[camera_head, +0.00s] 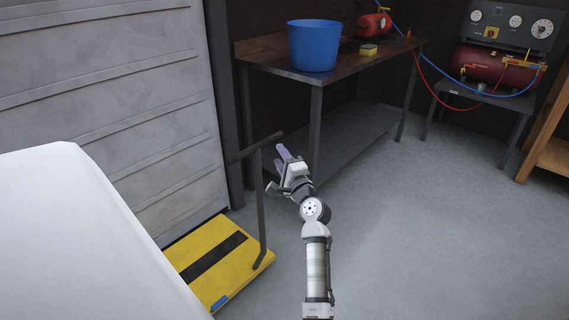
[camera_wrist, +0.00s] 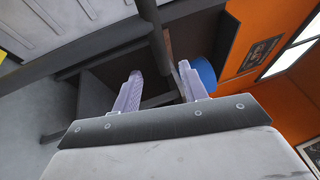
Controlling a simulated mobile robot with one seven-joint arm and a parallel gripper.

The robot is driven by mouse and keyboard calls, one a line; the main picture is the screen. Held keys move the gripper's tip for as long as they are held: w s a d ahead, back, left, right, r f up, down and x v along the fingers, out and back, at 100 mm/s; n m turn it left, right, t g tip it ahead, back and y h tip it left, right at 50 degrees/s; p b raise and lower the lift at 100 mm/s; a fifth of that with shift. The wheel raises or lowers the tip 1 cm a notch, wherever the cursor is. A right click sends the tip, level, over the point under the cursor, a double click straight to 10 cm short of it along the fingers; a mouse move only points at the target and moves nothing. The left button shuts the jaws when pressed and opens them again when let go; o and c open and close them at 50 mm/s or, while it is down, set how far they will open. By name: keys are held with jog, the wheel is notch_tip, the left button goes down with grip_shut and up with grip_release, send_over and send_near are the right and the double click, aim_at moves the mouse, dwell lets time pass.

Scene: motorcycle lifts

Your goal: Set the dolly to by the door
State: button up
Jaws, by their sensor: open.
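The dolly (camera_head: 222,262) has a yellow platform with a black stripe. It stands on the floor at the lower left of the head view, in front of the pale ribbed door (camera_head: 120,90). Its dark upright handle (camera_head: 262,215) has a crossbar on top. My gripper (camera_head: 282,157) is open and empty, just right of the crossbar in the head view. In the wrist view, my gripper (camera_wrist: 160,72) has its two purple fingers apart, and a dark bar, apparently the handle (camera_wrist: 80,50), crosses beyond them. I cannot tell the exact gap. The white shape at left hides part of the platform.
A workbench (camera_head: 270,57) with a blue bucket (camera_head: 313,46), a sponge (camera_head: 368,50) and a red tank (camera_head: 373,26) stands behind my gripper. A red compressor (camera_head: 497,68) sits on a small table at the back right. The grey floor (camera_head: 430,230) at right is clear.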

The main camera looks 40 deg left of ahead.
jog(key=shift+v, duration=1.25)
